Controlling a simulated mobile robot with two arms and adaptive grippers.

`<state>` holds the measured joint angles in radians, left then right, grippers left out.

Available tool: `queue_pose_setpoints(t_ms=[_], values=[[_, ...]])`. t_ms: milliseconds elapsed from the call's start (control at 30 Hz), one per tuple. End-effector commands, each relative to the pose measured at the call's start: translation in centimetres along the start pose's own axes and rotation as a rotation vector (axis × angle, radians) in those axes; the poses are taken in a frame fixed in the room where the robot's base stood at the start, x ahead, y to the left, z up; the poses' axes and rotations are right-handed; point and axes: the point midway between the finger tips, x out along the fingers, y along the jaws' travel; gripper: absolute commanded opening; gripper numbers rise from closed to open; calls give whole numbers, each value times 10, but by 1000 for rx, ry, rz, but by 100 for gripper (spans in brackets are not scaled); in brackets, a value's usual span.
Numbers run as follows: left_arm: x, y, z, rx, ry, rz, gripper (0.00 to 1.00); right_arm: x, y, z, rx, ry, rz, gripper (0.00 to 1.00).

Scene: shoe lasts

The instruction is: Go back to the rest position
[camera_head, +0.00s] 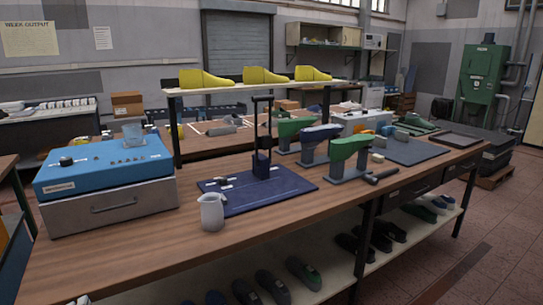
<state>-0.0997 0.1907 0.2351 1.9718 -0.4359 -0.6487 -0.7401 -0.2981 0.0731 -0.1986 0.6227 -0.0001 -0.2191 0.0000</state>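Neither my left gripper nor my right gripper shows in the head view, and no part of my arms can be made out. The task names no object. The long wooden workbench (290,218) runs from the lower left to the right. On it, green and blue shoe lasts, such as the blue one (320,133) and the front green one (350,147), sit on grey stands near the middle.
A white jug (212,212) stands near the bench's front edge, beside a dark blue mat (240,201). A blue-topped box (105,165) sits at the left end. Yellow lasts (205,78) line a raised shelf. Dark shoes (272,286) lie below. Floor at right is mostly clear.

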Motion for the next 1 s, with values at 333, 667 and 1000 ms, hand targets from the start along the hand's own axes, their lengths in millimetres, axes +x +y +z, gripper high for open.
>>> queue_pose_setpoints(t_ms=[333, 667, 1000], values=[[-90, 103, -16, -328, -80, 379, 0, 0, 2, 1, -2, -2, 2, 82], [-241, 192, -30, -621, -306, 846, 0, 0, 6, 5, -5, -8, 7, 82], [-319, 230, -31, -704, -477, 1070, 0, -2, 6, 5, -5, -9, 7, 82]])
